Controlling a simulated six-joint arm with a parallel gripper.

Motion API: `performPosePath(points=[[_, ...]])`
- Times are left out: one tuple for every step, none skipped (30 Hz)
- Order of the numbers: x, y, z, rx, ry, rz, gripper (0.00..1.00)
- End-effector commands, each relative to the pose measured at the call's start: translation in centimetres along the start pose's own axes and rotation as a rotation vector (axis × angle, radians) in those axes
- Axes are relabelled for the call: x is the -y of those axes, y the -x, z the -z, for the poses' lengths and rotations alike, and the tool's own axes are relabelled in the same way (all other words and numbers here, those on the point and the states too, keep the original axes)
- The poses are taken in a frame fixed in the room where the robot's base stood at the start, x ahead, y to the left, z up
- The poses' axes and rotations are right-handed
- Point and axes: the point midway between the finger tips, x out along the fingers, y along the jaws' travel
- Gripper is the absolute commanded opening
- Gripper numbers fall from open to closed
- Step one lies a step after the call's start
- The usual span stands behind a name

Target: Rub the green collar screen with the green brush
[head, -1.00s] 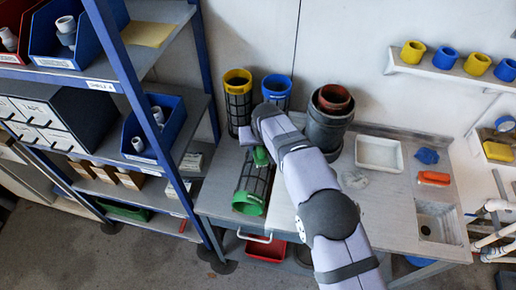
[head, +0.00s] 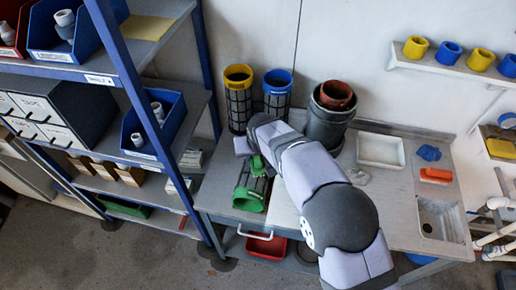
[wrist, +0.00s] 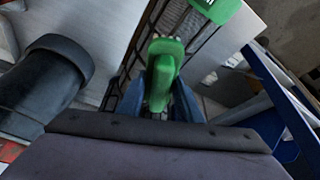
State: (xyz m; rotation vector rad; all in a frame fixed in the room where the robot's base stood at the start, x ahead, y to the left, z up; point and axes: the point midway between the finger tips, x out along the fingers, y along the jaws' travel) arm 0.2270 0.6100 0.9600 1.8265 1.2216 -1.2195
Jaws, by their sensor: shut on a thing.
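The green collar screen (head: 250,195) lies on its side on the bench, its green collar toward the front edge. In the wrist view its mesh body and green collar (wrist: 216,7) show beyond the brush. The green brush (head: 258,165) is over the rear part of the screen's mesh; I cannot tell whether its bristles touch. My gripper (wrist: 160,98) is shut on the green brush, with a blue finger on each side of it. The brush's underside is hidden.
A yellow collar screen (head: 238,97) and a blue collar screen (head: 277,92) stand upright behind. A dark pot (head: 328,120) stands to the right, near my arm. A white tray (head: 381,151) and a sink (head: 437,218) are farther right. A blue-framed shelf (head: 127,85) stands left.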

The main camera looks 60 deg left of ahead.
Motion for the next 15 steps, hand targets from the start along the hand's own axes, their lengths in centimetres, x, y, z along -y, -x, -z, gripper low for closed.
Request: performPosePath(points=[[0.2, 0.1, -0.6, 0.004, 0.001, 0.000, 0.11], [0.4, 0.1, -0.8, 0.005, 0.001, 0.000, 0.11], [0.5, 0.3, -1.1, 0.003, 0.001, 0.001, 0.11], [0.6, 0.4, -1.4, 0.004, 0.001, 0.000, 0.11], [0.7, 0.5, -1.6, 0.004, 0.001, 0.000, 0.11], [0.8, 0.7, -1.9, 0.004, 0.001, 0.000, 0.11], [0.9, 0.7, -2.1, 0.004, 0.000, 0.000, 0.11], [1.0, 0.8, -2.3, 0.004, 0.001, 0.000, 0.11], [1.1, 0.9, -2.6, 0.003, 0.001, 0.000, 0.11], [1.2, 1.0, -2.8, 0.003, 0.002, 0.000, 0.11], [1.3, 1.1, -3.0, 0.004, 0.002, 0.000, 0.11], [1.5, 1.2, -3.3, 0.004, 0.001, 0.000, 0.11], [1.6, 1.3, -3.5, 0.003, 0.000, 0.000, 0.11], [1.7, 1.4, -3.8, 0.003, 0.001, 0.000, 0.11], [1.6, 1.4, -3.6, 0.002, -0.001, 0.000, 0.11]])
